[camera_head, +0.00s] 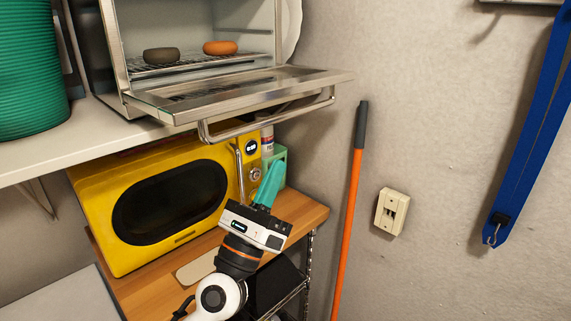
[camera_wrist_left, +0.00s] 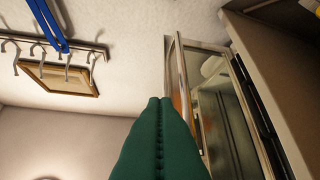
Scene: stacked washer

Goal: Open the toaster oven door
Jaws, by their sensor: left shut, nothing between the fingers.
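The toaster oven (camera_head: 195,20) stands on the upper shelf. Its glass door (camera_head: 235,88) is folded down, about level, and the inside is exposed. The bar handle (camera_head: 270,122) runs along the door's front edge. My left gripper (camera_head: 270,178) has its teal fingers shut and empty. It is below the door handle in the head view, apart from it, in front of the yellow microwave's right end. In the left wrist view the shut fingers (camera_wrist_left: 160,104) point up, with the open oven (camera_wrist_left: 222,105) to their right. My right gripper is not in view.
A brown ring-like item (camera_head: 161,55) and an orange one (camera_head: 220,47) sit on the oven rack. The yellow microwave (camera_head: 165,205) stands on the wooden shelf (camera_head: 300,211) below. An orange pole (camera_head: 350,200) leans at the wall. A green ribbed container (camera_head: 30,70) is at the left.

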